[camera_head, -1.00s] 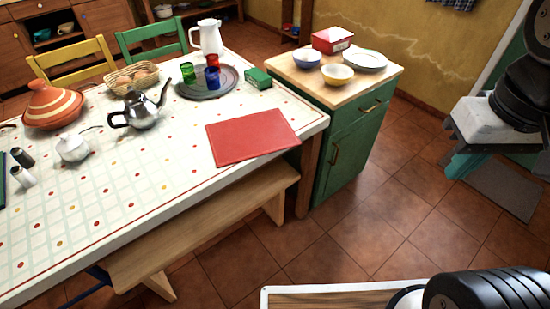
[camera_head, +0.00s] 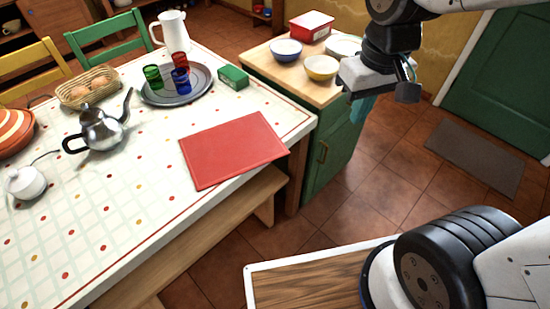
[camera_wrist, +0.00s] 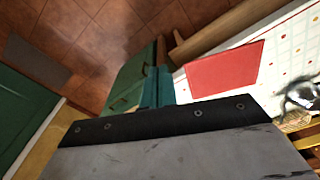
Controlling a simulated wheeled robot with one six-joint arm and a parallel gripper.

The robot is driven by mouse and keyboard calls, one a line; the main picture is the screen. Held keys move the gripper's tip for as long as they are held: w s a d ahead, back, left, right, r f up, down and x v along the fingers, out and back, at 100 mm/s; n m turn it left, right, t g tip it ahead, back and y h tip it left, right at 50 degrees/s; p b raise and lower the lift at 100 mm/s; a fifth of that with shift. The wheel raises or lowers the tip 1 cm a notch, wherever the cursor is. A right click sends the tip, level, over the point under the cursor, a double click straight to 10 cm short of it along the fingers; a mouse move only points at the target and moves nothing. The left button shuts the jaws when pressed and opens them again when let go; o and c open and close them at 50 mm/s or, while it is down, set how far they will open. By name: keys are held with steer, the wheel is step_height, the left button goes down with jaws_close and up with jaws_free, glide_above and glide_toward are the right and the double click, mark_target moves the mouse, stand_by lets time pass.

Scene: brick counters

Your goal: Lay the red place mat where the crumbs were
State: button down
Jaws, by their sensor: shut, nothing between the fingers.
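The red place mat (camera_head: 233,150) lies flat on the patterned cloth of the table (camera_head: 140,228), near its right end and close to the front edge. It also shows in the wrist view (camera_wrist: 224,70). No crumbs can be made out in either view. My gripper (camera_head: 361,108) is shut and empty, with its teal fingers pointing down. It is in the air to the right of the mat, in front of the green cabinet in the head view. The fingers also show in the wrist view (camera_wrist: 158,88), left of the mat and apart from it.
Behind the mat are a round tray (camera_head: 197,93) with coloured glasses and a green box (camera_head: 233,76). A metal teapot (camera_head: 100,128) stands left. The cabinet (camera_head: 325,165) bears bowls (camera_head: 321,67) and a red tin (camera_head: 311,26). A bench (camera_head: 225,220) runs along the table front.

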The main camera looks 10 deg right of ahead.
mark_target(271, 160)
steer(key=w+a+f+n, duration=0.1)
steer(key=w+a+f, duration=0.3)
steer(key=f, duration=0.5)
steer(key=w+a+f+n, duration=0.1)
steer(key=w+a+f, duration=0.3)
steer(key=f, duration=0.6)
steer(key=w+a+f+n, duration=0.1)
steer(key=w+a+f, duration=0.3)
steer(key=f, duration=0.5)
steer(key=shift+a+f+g, duration=0.15)
steer(key=shift+a+g, duration=0.25)
steer(key=shift+a, duration=0.25)
steer(key=shift+w, duration=0.15)
steer(key=shift+w+a, duration=0.3)
steer(key=shift+w, duration=0.2)
steer(key=shift+w+a, duration=0.25)
steer(key=shift+w, duration=0.2)
steer(key=shift+s+d, duration=0.1)
steer(key=shift+s, duration=0.05)
